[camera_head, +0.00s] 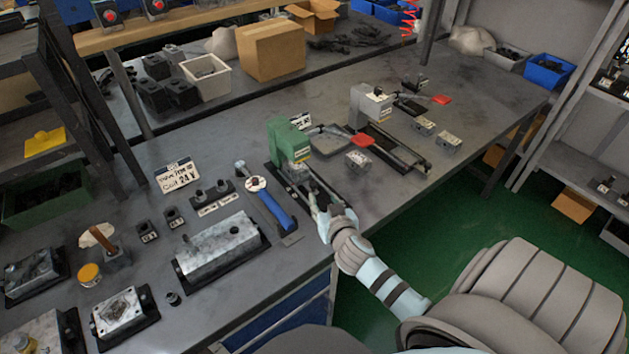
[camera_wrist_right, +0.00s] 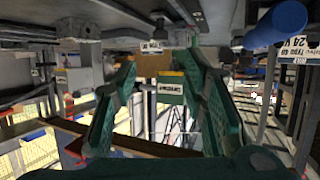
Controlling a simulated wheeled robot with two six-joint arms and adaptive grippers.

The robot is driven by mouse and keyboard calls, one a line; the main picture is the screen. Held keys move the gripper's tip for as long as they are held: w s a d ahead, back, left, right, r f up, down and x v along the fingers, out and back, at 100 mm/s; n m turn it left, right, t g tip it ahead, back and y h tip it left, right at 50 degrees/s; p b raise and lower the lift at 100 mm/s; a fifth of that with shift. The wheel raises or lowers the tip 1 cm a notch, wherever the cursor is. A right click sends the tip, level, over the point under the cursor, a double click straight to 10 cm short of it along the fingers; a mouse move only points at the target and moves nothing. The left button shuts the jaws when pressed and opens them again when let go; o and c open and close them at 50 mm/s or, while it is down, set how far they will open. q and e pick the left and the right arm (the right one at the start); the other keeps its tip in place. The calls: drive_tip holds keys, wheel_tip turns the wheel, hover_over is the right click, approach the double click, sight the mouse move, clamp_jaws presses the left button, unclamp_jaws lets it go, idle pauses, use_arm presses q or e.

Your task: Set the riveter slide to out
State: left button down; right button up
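A green bench machine (camera_head: 290,140), which I take to be the riveter, stands on the bench near the middle of the head view. A dark slide rail (camera_head: 286,183) runs from under its head toward the bench's front edge. Whether its carriage is in or out is hard to tell. My right gripper (camera_head: 326,214) is at the front end of this rail, and I cannot tell if it touches. In the right wrist view its two green fingers (camera_wrist_right: 160,90) are apart with nothing held between them. The machine's green head with a label (camera_wrist_right: 172,86) appears beyond them. My left gripper is not in view.
A blue-handled tool (camera_head: 273,210) lies left of the rail. A grey machine (camera_head: 370,104) with a similar rail and a red-handled part (camera_head: 362,139) stand to the right. A metal valve block (camera_head: 218,247) sits front left. Green floor (camera_head: 480,210) lies beyond the bench edge.

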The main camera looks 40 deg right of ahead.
sight(314, 184)
drive_tip(key=b+x, duration=0.2)
drive_tip(key=x, duration=1)
drive_tip(key=shift+a+f+b, duration=0.15)
drive_tip(key=shift+b, duration=0.15)
drive_tip(key=shift+s, duration=0.1)
clamp_jaws()
